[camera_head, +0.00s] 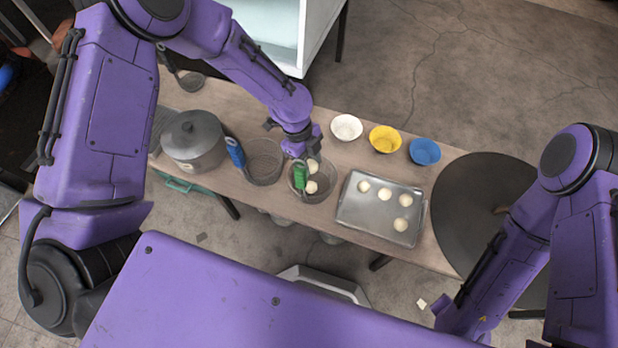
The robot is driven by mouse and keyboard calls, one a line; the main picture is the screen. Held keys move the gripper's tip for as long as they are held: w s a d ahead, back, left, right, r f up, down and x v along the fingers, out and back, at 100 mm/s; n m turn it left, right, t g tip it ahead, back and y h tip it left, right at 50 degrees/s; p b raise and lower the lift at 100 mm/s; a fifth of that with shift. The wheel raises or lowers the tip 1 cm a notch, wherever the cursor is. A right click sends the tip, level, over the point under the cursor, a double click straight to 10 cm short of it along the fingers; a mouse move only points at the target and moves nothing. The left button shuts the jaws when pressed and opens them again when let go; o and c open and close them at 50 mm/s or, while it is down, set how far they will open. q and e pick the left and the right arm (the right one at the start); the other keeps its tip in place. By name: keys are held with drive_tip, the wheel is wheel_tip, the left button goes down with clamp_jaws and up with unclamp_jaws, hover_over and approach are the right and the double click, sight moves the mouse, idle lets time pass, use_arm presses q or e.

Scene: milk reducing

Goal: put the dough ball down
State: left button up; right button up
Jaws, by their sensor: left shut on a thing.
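My left gripper (309,157) is over the dark wire-like bowl (326,192) in the middle of the table. It is shut on a pale dough ball (313,166), which shows just below the fingers. Another dough ball (311,187) lies in that bowl, beside a green-handled tool (299,176). I cannot tell whether the held ball touches the bowl. A metal tray (366,216) to the right holds several dough balls, spaced apart. My right arm is at the right edge, and its gripper does not show.
White (346,127), yellow (385,139) and blue (425,151) bowls stand along the far edge. Left are a second dark bowl (264,160), a blue-handled tool (235,152) and a lidded grey pot (193,140). A dark round table (465,195) stands right.

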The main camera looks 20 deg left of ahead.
sight(312, 185)
use_arm(q)
wheel_tip(312, 185, down, 9)
drive_tip(key=shift+r+b, duration=0.1)
drive_tip(key=shift+b, duration=0.85)
drive_tip(key=shift+f, duration=0.25)
drive_tip(key=o, duration=0.7)
drive_tip(key=shift+o, duration=0.2)
drive_tip(key=shift+r, duration=0.1)
